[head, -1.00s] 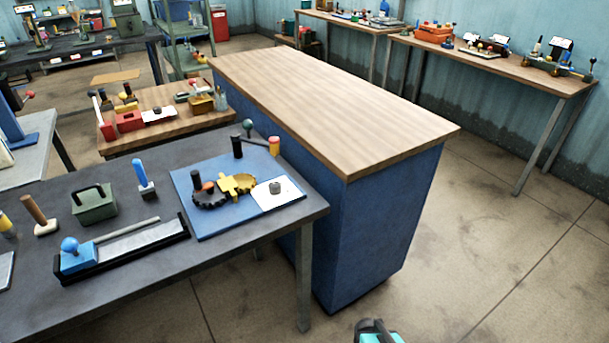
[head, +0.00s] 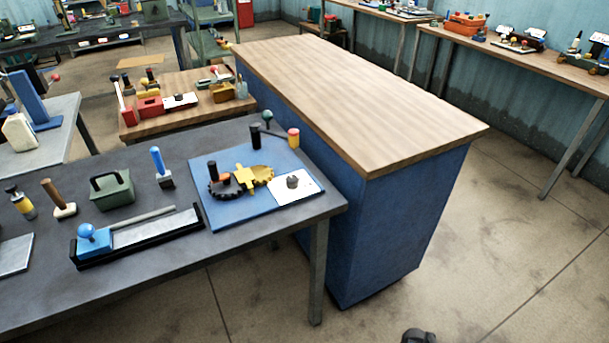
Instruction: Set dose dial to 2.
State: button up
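No dial with readable numbers shows. A small grey knob (head: 292,182) sits on a white plate (head: 308,190) at the right of a blue board (head: 225,215) on the near dark bench; I cannot tell whether it is the dose dial. Another small dark knob (head: 179,97) is on a white plate on the wooden table behind. Their settings are too small to read. A dark rounded part, probably of my arm, just enters at the bottom edge. The fingers of my gripper are not in view.
The near dark bench (head: 130,290) fills the left. A blue cabinet with a bare wooden top (head: 360,95) stands right of it. Another bench (head: 540,72) with several devices is along the back wall. The floor (head: 480,240) at the right is clear.

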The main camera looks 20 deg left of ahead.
aim_at(292, 181)
jog(key=z, duration=0.4)
jog(key=k, duration=0.4)
jog(key=u, duration=1.3)
